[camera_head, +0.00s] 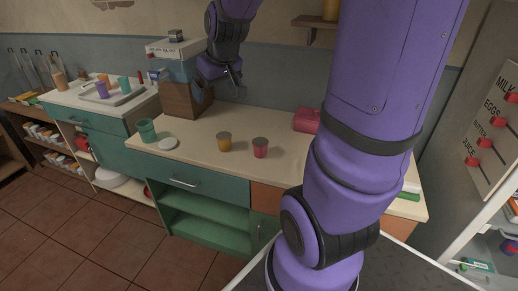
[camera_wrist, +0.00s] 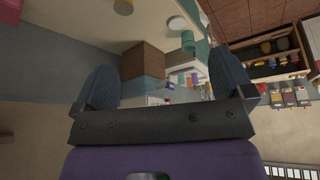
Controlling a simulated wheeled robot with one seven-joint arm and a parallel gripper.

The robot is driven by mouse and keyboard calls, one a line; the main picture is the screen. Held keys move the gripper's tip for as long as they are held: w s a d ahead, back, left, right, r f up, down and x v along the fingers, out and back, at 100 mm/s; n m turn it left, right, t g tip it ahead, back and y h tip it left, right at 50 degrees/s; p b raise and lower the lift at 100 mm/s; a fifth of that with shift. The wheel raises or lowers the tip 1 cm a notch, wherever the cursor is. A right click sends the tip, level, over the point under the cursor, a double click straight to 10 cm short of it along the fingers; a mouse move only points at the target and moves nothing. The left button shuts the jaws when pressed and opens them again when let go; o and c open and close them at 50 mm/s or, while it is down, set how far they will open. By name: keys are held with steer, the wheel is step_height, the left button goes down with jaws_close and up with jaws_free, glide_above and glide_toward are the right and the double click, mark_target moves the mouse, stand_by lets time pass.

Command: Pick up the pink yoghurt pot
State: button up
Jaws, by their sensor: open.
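The yellow pot (camera_wrist: 123,7) shows at the top edge there. I cannot make out the pink pot clearly in the wrist view.
A teal cup (camera_head: 147,131) and a white disc (camera_head: 168,143) lie left of the pots. A wooden block with a blue machine (camera_head: 180,85) stands behind them, close to my gripper. A red box (camera_head: 306,120) is at the back right. The counter front is clear.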

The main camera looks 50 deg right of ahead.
steer(key=w+d+f+m, duration=0.2)
steer(key=w+d+f, duration=0.3)
steer(key=d+f, duration=0.8)
steer(key=m+h, duration=0.1)
glide_toward(260, 142)
steer(key=shift+g, duration=0.3)
steer(key=x, duration=0.5)
steer(key=shift+w+d+f, duration=0.15)
steer(key=shift+w+f, duration=0.05)
steer(key=shift+f, duration=0.15)
steer(key=shift+x, duration=3.15)
steer(key=shift+w, duration=0.15)
steer(key=shift+c, duration=0.2)
steer(key=shift+r, duration=0.1)
steer(key=c, duration=1)
